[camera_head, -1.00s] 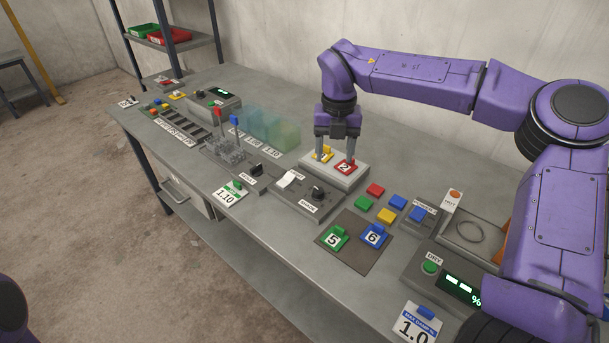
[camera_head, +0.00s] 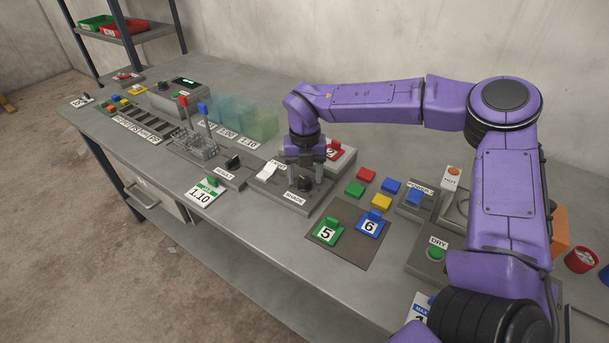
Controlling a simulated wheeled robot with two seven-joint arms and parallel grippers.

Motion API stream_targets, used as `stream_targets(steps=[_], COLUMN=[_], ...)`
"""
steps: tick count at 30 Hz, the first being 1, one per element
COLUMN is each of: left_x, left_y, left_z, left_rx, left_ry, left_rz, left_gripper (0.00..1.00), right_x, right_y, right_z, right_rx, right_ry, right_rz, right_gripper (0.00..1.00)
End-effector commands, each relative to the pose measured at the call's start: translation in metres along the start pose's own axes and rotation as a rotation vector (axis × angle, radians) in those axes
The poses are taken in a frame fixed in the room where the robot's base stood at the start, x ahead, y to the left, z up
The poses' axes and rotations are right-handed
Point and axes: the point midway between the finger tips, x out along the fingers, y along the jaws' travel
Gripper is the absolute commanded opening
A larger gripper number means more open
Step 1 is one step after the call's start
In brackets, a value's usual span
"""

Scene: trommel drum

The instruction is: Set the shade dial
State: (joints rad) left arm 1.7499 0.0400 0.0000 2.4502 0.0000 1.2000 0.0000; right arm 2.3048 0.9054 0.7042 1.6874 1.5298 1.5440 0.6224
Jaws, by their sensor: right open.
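The shade dial (camera_head: 304,184) is a dark round knob on a grey panel (camera_head: 283,197), with a label (camera_head: 294,198) reading SHADE in front of it. A white rocker-like switch (camera_head: 267,171) sits on the same panel to its left. My right gripper (camera_head: 305,183) is open above the panel, with one finger at each side of the dial. I cannot tell whether the fingers touch the knob. My left gripper is not in view.
A block with a red tile marked 2 (camera_head: 333,151) stands just behind the gripper. Coloured buttons (camera_head: 366,174) and a dark mat (camera_head: 349,252) with green tile 5 and blue tile 6 lie to the right. Clear panels (camera_head: 261,122) stand behind left.

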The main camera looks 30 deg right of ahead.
Motion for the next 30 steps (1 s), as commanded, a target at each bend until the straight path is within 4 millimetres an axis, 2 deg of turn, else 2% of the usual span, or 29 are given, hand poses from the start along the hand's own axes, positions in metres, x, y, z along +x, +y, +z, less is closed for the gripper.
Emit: stream_targets(steps=[4,11,16,23,30], left_x=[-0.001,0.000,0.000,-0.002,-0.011], left_y=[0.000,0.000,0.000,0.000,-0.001], left_z=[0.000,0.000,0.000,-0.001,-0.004], left_rx=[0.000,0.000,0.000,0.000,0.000], left_ry=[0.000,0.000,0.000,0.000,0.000], left_rz=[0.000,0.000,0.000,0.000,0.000], left_gripper=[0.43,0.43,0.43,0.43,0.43], right_x=[0.010,0.011,0.011,0.010,0.008], right_y=[0.000,0.000,0.000,0.000,0.001], right_z=[0.000,0.000,0.000,0.000,0.001], right_rx=[0.001,0.001,0.000,-0.008,-0.094], right_ry=[0.000,-0.001,-0.001,-0.001,-0.002], right_rz=[0.001,0.001,0.001,0.001,0.001], right_gripper=[0.61,0.61,0.06,0.05,0.05])
